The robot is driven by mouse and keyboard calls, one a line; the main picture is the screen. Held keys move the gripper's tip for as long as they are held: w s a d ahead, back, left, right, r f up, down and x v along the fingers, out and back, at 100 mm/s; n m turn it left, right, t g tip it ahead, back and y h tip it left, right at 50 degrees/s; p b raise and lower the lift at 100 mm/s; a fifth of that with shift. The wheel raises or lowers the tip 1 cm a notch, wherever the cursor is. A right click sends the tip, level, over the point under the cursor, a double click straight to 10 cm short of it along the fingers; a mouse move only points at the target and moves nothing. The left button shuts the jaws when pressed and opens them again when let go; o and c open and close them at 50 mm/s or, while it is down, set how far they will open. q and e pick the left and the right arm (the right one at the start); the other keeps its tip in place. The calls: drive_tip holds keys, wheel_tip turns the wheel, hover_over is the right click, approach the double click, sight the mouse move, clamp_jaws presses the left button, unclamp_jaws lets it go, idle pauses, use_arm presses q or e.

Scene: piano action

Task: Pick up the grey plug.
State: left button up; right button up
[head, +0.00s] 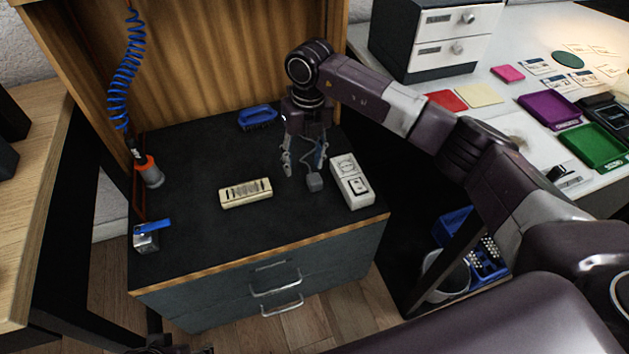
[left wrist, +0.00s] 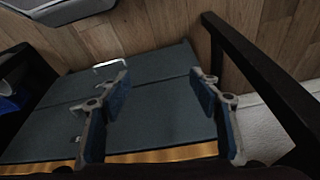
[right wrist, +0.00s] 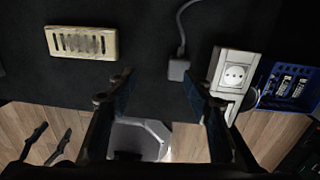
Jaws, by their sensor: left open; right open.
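The grey plug (head: 314,182) lies on the dark top of the drawer cabinet, its grey cord running back from it. It also shows in the right wrist view (right wrist: 178,69), close to the right-hand fingertip in the picture. My right gripper (head: 304,164) points down, open and empty, above and slightly behind the plug; its fingers partly hide the cord in the head view. My left gripper (left wrist: 160,82) is open and empty in front of the cabinet's drawers (left wrist: 150,115); the plug is not in its view.
A white socket unit (head: 352,181) stands close right of the plug. A cream slotted block (head: 245,193) lies to the left. A blue brush (head: 258,117) lies at the back. A blue-handled metal item (head: 147,238) and an orange-collared tool (head: 150,172) are at the left edge. The cabinet's front middle is clear.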

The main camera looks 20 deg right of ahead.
sight(314, 176)
drive_tip(key=shift+w+d+r+h, duration=0.15)
drive_tip(key=shift+d+h, duration=0.15)
drive_tip(key=shift+d, duration=0.7)
drive_tip(key=shift+d+f, duration=0.2)
drive_tip(key=shift+f, duration=0.1)
wheel_tip(314, 176, down, 2)
drive_tip(key=shift+f+b, duration=0.25)
drive_tip(key=shift+b, duration=0.05)
wheel_tip(314, 176, down, 5)
drive_tip(key=shift+d+r+b, duration=0.15)
drive_tip(key=shift+r+b, duration=0.05)
drive_tip(key=shift+b, duration=0.3)
use_arm(q)
drive_tip(key=v, duration=0.2)
drive_tip(key=shift+s+a+r, duration=0.1)
drive_tip(key=shift+s+r, duration=0.05)
drive_tip(key=shift+r, duration=0.1)
use_arm(e)
drive_tip(key=shift+c, duration=0.2)
drive_tip(key=shift+r, duration=0.1)
drive_tip(key=c, duration=1.1)
drive_tip(key=shift+r, duration=0.1)
